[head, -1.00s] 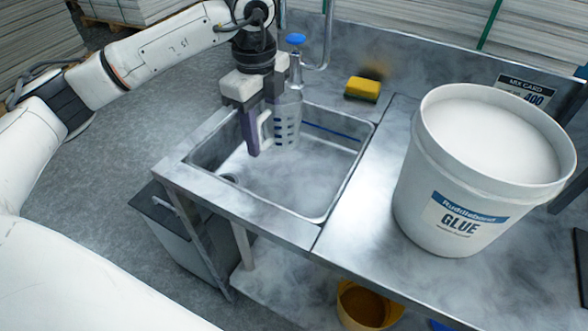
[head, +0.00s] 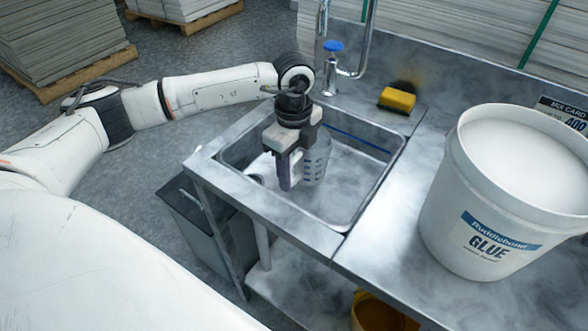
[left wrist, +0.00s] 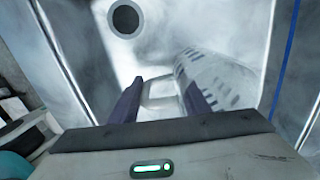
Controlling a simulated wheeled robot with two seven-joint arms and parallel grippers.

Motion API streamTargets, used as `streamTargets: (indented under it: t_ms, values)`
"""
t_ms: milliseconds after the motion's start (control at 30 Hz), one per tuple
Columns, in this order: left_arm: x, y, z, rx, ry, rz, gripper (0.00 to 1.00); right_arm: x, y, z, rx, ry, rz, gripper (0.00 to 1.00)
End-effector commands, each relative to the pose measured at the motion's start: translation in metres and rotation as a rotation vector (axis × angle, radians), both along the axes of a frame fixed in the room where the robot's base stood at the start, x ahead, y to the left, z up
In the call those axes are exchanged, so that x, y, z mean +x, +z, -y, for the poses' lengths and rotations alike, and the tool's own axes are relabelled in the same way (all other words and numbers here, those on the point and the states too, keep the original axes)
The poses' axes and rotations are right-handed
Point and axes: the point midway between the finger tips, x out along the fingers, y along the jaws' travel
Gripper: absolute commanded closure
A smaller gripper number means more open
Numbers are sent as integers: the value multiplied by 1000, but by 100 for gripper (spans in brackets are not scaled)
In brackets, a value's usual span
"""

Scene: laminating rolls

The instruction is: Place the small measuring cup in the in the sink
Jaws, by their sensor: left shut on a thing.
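The small measuring cup (head: 316,162) is clear with dark blue marks. It is in the sink (head: 352,212), within the basin's outline, upright or nearly so. My left gripper (head: 289,182) is shut on the cup's handle, with the cup to its right in the head view. In the left wrist view the cup (left wrist: 212,80) lies between and beyond the fingers (left wrist: 160,100), and its handle is between them. I cannot tell whether the cup's base touches the sink floor. The drain (left wrist: 125,19) shows ahead of the fingers. My right gripper is not in view.
A blue-topped faucet (head: 333,65) stands behind the sink, and a yellow sponge (head: 397,99) lies at the back right. A large white glue bucket (head: 500,200) fills the right counter. A yellow bucket (head: 380,314) stands below. The sink's front right is clear.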

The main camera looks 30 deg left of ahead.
Motion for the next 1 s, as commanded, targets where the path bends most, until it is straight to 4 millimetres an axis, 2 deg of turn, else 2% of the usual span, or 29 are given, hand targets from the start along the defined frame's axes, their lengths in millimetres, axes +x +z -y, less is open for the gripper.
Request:
streamTargets:
  t_ms: [100, 133, 200, 233, 467, 633, 767, 1000]
  values:
    - [0, -4, 0, 0, 0, 0, 92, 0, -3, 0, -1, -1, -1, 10]
    - [0, -3, 0, 0, 0, 0, 52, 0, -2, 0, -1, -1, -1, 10]
    - [0, -3, 0, 0, 0, 0, 41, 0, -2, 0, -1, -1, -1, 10]
    - [0, -3, 0, 0, 0, 0, 39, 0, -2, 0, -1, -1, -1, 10]
    - [0, -2, 0, 0, 0, 0, 39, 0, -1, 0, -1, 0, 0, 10]
    - [0, 7, 0, 0, 0, 1, 39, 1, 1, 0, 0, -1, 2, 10]
    - [1, 29, 0, 0, -1, 5, 39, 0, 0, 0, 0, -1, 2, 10]
    - [1, 82, 0, 0, 0, 5, 39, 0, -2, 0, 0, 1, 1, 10]
